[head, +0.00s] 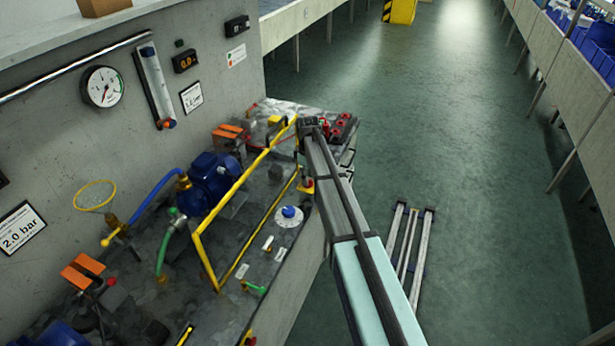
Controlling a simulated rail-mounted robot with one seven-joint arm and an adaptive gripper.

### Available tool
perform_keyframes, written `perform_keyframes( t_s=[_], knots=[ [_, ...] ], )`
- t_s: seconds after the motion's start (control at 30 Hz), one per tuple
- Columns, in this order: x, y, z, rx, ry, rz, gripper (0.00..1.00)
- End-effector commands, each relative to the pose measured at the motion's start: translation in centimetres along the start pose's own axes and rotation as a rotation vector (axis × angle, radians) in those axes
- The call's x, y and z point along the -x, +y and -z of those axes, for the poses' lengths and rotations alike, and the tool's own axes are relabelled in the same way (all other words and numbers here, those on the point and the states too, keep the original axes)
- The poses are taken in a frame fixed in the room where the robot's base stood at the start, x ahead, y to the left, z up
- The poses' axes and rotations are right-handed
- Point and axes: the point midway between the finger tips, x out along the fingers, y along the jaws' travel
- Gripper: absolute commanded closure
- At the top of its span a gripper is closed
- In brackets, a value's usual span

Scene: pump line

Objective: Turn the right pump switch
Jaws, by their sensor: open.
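The right pump (212,180) is a blue motor on the bench, behind a yellow frame. Right of it, a blue round knob (289,212) sits on a white round plate near the bench's front edge. A red and yellow button (306,185) is just beyond it, close to my arm. I cannot tell for sure which control is the right pump switch. My arm reaches in from the lower right along the bench edge. My gripper (309,125) is its dark far end, above the bench's far part. It is open and looks empty; its fingers are small and hard to make out.
A yellow tube frame (207,262) stands up from the bench between pump and front edge. A green handle (255,287) and small white labels lie nearer. Red parts (343,128) are at the far end. A gauge (103,87) hangs on the wall. The right floor is mostly free.

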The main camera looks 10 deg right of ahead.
Motion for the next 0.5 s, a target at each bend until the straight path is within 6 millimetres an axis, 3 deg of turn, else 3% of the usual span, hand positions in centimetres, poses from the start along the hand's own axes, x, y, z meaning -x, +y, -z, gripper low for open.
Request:
perform_keyframes(
  t_s=[0.2, 0.47, 0.5],
  knots=[
    [-1.21, 0.01, 0.01, 0.000, 0.000, -0.001, 0.58],
    [-1.32, 0.01, 0.00, 0.000, 0.000, -0.001, 0.58],
    [-1.31, 0.01, 0.00, 0.000, 0.000, -0.001, 0.69]
  ],
)
